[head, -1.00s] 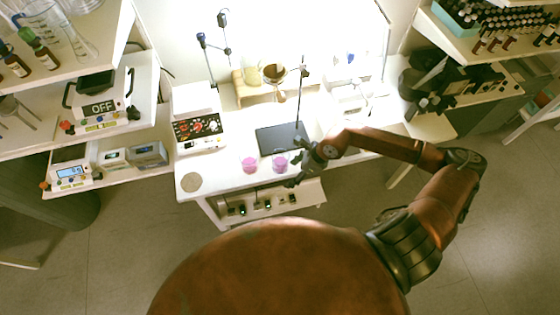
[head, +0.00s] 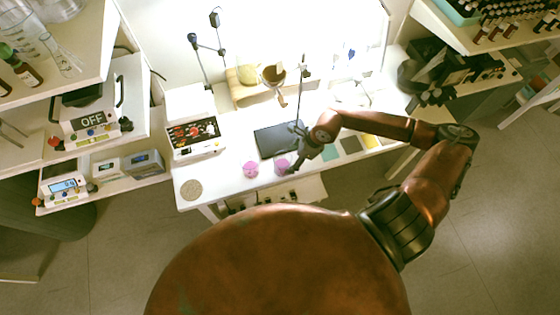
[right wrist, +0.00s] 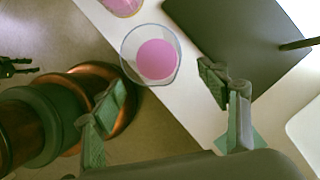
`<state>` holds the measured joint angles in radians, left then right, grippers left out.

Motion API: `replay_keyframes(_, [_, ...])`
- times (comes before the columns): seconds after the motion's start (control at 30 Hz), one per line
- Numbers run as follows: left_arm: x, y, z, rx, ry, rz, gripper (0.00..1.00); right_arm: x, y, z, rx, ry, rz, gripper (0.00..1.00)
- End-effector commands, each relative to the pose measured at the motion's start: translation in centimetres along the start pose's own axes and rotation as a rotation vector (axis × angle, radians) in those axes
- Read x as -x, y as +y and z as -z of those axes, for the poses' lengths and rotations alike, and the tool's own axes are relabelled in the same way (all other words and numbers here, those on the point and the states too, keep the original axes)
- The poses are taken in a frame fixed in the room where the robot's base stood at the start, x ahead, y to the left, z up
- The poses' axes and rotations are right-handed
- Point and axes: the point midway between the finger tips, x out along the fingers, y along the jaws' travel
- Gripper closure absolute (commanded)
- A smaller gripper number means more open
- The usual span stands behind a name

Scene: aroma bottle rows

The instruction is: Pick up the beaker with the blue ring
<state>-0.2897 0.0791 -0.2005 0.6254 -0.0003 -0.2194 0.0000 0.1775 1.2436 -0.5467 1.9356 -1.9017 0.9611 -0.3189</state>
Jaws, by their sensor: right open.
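A clear beaker with a bluish rim and pink contents (right wrist: 151,57) stands near the table's front edge in the right wrist view. It appears to be the right one of the two pink beakers (head: 282,166) in the head view. My right gripper (head: 293,151) is just right of and behind it there. In the right wrist view my right gripper (right wrist: 161,92) is open and empty, its fingers apart, with the beaker beyond the gap and not between the pads. A second pink beaker (head: 250,170) stands to the left; it is cut off in the right wrist view (right wrist: 122,5).
A dark flat plate (head: 278,140) with an upright rod lies behind the beakers. A white instrument (head: 194,138) stands at left, and a round tan disc (head: 191,189) lies at the front left. A wooden stand (head: 245,93) with vessels is at the back.

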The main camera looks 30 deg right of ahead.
Motion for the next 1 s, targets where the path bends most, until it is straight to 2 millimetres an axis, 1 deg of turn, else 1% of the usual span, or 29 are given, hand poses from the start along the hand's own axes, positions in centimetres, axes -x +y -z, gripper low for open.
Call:
replay_keyframes(0.03, [0.0, 0.0, -0.1, 0.0, -0.002, 0.0, 0.6, -0.7, 0.1, -0.3, 0.003, -0.003, -0.004, 0.32])
replay_keyframes(0.3, [0.2, 0.1, -1.9, 0.005, -0.023, -0.001, 0.6, -3.9, 0.3, -1.2, 0.014, -0.004, -0.009, 0.32])
replay_keyframes(0.5, [0.3, 0.1, -2.1, 0.005, -0.026, -0.001, 0.6, -6.7, 0.4, -1.2, 0.013, -0.002, -0.007, 0.32])
replay_keyframes(0.63, [0.2, 0.1, -1.9, 0.005, -0.024, -0.001, 0.6, -7.4, 0.4, -1.1, 0.013, -0.001, -0.006, 0.32])
replay_keyframes(0.83, [0.2, 0.0, -1.2, 0.003, -0.014, 0.0, 0.6, -7.4, 0.3, -1.0, 0.012, -0.001, -0.005, 0.32])
replay_keyframes(1.0, [0.2, 0.0, -0.9, 0.003, -0.011, 0.0, 0.6, -7.3, 0.3, -0.9, 0.012, -0.001, -0.005, 0.44])
